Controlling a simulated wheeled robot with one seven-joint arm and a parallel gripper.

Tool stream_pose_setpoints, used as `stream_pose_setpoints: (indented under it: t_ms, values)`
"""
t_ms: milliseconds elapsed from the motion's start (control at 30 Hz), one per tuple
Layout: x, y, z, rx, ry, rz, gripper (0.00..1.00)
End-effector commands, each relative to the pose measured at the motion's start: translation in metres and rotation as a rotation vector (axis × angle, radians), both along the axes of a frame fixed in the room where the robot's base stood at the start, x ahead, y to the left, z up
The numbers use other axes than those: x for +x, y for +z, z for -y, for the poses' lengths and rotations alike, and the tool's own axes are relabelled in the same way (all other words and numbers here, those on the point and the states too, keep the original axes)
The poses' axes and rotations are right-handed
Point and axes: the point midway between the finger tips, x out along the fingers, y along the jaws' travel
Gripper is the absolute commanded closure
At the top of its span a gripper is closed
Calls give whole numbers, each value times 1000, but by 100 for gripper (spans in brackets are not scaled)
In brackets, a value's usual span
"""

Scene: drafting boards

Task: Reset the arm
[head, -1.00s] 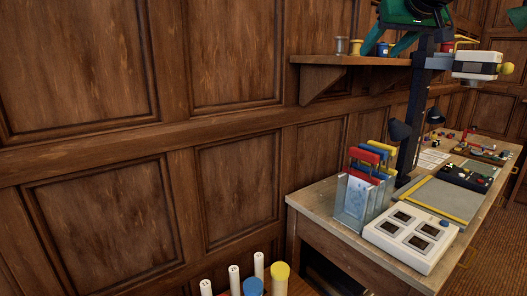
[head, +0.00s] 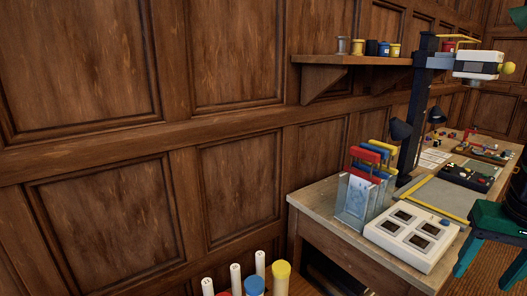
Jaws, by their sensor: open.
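My gripper (head: 485,278) shows at the right edge of the head view, with a dark body and teal fingers pointing down. The fingers are apart and nothing shows between them. It appears in front of the wooden bench (head: 327,195), to the right of the white box with dark square windows (head: 412,235). Part of the gripper and the rest of my arm are cut off by the picture's edge.
A clear holder with red, blue and yellow-topped pieces (head: 362,190) stands on the bench. A dark column carries a white head (head: 478,65). A wall shelf (head: 350,59) holds spools. Rolled tubes (head: 236,280) stand at the bottom. Panelled wall fills the left.

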Motion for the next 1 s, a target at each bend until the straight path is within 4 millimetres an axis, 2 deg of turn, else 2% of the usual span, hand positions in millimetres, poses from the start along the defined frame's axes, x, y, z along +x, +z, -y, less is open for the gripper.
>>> stream_pose_setpoints:
  t_ms: [33,100,200,300,1000]
  values:
    - [-22,-16,-3,18,-24,-42,45]
    - [-46,-32,-6,38,-47,-86,45]
    - [-69,-47,-10,59,-69,-131,45]
    - [-79,-54,-12,69,-79,-152,45]
    - [-80,-55,-12,70,-81,-154,45]
